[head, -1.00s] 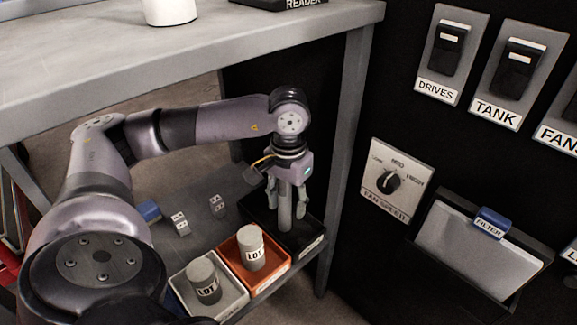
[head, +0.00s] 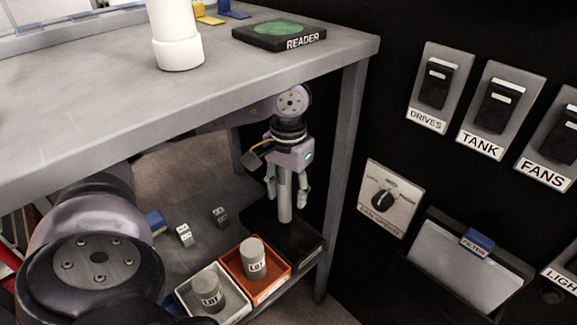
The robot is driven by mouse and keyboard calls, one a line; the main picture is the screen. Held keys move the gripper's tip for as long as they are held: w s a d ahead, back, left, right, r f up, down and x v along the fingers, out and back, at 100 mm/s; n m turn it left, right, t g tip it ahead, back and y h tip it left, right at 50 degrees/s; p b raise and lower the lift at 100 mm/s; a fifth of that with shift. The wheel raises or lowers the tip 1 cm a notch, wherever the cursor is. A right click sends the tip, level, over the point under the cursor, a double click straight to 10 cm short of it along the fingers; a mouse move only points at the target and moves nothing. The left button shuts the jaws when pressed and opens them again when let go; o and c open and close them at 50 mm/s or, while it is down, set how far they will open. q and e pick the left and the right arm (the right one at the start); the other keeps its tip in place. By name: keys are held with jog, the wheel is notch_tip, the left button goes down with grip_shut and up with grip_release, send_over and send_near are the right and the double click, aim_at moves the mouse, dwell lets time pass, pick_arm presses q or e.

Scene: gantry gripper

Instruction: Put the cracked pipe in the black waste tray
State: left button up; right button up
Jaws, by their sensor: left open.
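The grey pipe (head: 285,207) is upright in the head view, with its lower end inside the outline of the black waste tray (head: 309,253). I cannot make out a crack on it at this size. My left gripper (head: 287,194) points down over the tray and is open, one finger on each side of the pipe with a gap showing. The tray is on the lower shelf, at its right end. My right gripper is not in view.
An orange bin (head: 270,290) and a white bin (head: 232,310), each with a LOT canister, stand beside the tray. The bench top (head: 110,120) overhangs my arm, and a bench leg (head: 345,170) is close on the right. A white cylinder (head: 178,45) and the reader (head: 280,36) are on top.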

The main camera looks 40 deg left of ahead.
pick_arm(q)
jog(key=o, duration=1.3)
